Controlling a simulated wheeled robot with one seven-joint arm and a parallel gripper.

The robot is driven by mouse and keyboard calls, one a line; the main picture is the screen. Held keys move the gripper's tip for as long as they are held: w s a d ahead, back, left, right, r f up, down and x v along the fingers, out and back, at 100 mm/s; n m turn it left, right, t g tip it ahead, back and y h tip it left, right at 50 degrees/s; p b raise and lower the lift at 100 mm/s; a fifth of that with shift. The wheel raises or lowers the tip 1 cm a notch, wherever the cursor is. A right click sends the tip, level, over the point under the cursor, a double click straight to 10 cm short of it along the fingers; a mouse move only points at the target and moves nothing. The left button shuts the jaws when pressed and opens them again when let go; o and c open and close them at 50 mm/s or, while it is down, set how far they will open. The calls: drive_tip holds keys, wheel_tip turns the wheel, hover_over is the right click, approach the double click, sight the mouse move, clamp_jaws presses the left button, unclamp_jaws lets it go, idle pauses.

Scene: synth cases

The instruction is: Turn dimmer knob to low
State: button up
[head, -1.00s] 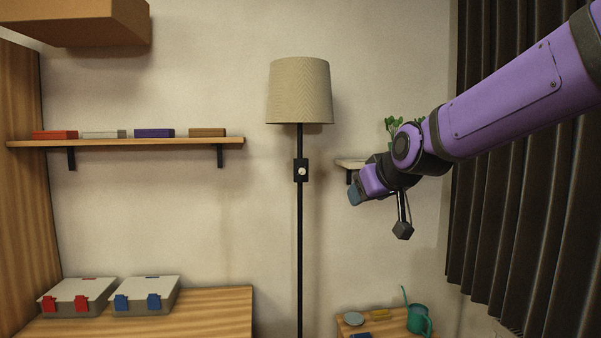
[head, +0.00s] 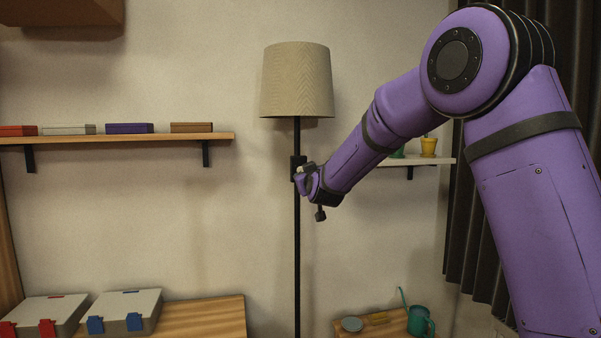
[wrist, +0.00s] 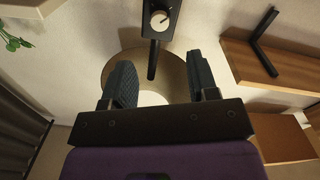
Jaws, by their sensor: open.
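A floor lamp with a beige shade (head: 297,80) stands on a thin black pole (head: 297,250). A black dimmer box (head: 297,160) sits on the pole below the shade. Its round pale knob (wrist: 159,20) shows in the wrist view with a dark pointer mark; I cannot tell its setting. My gripper (head: 303,176) is beside the dimmer box in the head view and partly covers it. In the wrist view my gripper (wrist: 160,62) is open and empty, its two dark fingers apart. The knob lies beyond the fingertips, roughly centred between them, with no contact visible.
A wall shelf (head: 120,139) with several flat boxes is at the left. A small shelf (head: 430,161) with a yellow pot (head: 428,147) is behind my arm. Lidded boxes stand on the lower left table (head: 205,318). A teal watering can (head: 420,322) is lower right. Dark curtains hang right.

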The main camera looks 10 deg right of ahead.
sight(301, 171)
drive_tip(key=w, duration=0.9)
drive_tip(key=shift+w+d, duration=0.15)
drive_tip(key=shift+w, duration=0.25)
drive_tip(key=c, duration=0.9)
